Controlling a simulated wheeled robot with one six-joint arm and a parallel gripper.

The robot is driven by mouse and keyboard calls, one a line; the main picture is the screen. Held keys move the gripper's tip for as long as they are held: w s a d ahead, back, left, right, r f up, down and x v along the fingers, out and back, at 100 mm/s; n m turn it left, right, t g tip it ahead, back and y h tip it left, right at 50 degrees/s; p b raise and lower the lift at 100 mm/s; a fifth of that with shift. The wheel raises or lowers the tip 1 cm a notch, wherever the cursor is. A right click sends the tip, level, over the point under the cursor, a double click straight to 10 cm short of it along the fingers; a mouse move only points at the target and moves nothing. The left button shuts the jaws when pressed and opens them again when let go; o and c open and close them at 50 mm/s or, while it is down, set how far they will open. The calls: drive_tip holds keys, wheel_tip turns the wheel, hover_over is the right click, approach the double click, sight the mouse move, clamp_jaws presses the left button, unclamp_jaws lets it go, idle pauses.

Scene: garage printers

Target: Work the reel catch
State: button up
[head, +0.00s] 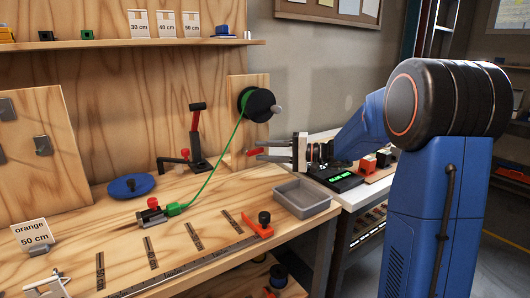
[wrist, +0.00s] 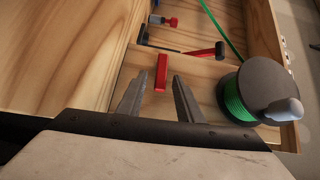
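The reel (head: 258,104), black with green line wound on it and a grey handle, is mounted on the wooden panel above the bench. It shows at the right in the wrist view (wrist: 258,92). A short red bar, apparently the reel catch (wrist: 161,72), sits on the wood left of the reel; its red also shows just past my fingertips in the head view (head: 253,152). My gripper (head: 258,150) is open, its fingers pointing at the red bar. In the wrist view the bar lines up with the gap between the fingertips; I cannot tell whether they touch it.
Green line runs from the reel down to a small clamp (head: 151,212) on the bench. A red-handled black lever stand (head: 197,140) is left of the reel. A grey tray (head: 302,197) lies below my gripper. A card (head: 32,235) reads "orange 50 cm".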

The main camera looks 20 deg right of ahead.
drive_tip(key=shift+d, duration=0.15)
drive_tip(key=v, duration=1.7)
drive_tip(key=shift+s, duration=0.15)
drive_tip(key=shift+d, duration=0.15)
